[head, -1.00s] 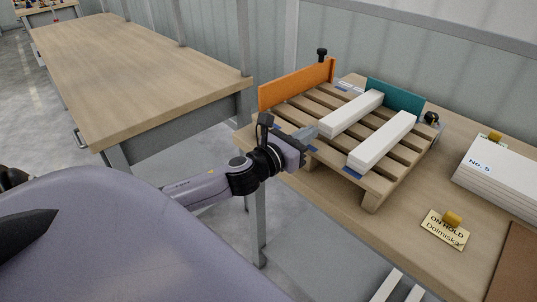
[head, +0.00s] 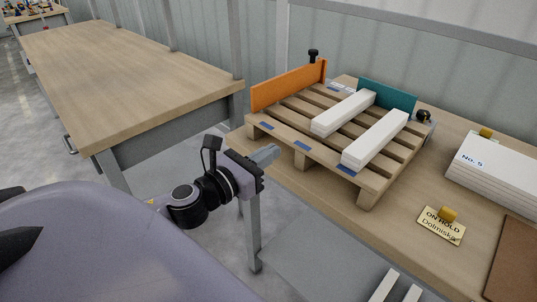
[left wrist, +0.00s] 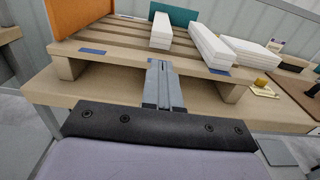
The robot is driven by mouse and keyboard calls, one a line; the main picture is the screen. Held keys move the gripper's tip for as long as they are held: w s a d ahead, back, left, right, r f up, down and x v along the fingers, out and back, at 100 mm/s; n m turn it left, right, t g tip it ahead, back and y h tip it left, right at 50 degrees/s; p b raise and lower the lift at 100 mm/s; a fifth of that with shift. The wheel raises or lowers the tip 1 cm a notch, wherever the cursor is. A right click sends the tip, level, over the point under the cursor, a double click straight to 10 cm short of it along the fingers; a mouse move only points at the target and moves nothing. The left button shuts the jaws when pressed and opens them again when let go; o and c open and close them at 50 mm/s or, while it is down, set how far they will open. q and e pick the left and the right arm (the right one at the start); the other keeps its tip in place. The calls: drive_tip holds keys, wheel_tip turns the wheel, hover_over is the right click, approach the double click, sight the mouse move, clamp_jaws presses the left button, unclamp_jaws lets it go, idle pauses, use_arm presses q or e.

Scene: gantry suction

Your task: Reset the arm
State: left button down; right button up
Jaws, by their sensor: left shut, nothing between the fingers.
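My left gripper (head: 266,155) is shut and empty. In the head view it is just off the front edge of the right-hand table, in front of the wooden pallet (head: 301,153) and apart from it. In the left wrist view its closed fingers (left wrist: 163,88) point toward the pallet's front side. The left arm comes in from the left, partly hidden by my lilac body. Two white bars (head: 343,112) lie side by side on the pallet slats. My right gripper is not in view.
An orange board (head: 288,86) and a teal board (head: 387,95) stand at the pallet's edges. A white stack (head: 492,176) marked No. 5 and an "ON HOLD" sign (head: 441,225) are on the right. A long, mostly bare wooden table (head: 130,85) stands at the left.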

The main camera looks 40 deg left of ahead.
use_arm(q)
drive_tip(key=shift+s, duration=0.1)
drive_tip(key=s+d+f+n+g, duration=0.2)
drive_tip(key=s+d+f+n, duration=0.2)
drive_tip(key=f+n, duration=0.4)
drive_tip(key=s+d+f+n+g+p, duration=0.1)
drive_tip(key=s+d+f+n+g, duration=0.2)
drive_tip(key=f+n, duration=0.5)
drive_tip(key=s+d+f+n+g, duration=0.2)
drive_tip(key=s+d+f+n, duration=0.3)
drive_tip(key=n, duration=1.3)
wheel_tip(320, 180, down, 4)
drive_tip(key=shift+s+d+f+n+g+h, duration=0.15)
drive_tip(key=shift+s+n+g+h, duration=0.2)
drive_tip(key=shift+s, duration=0.55)
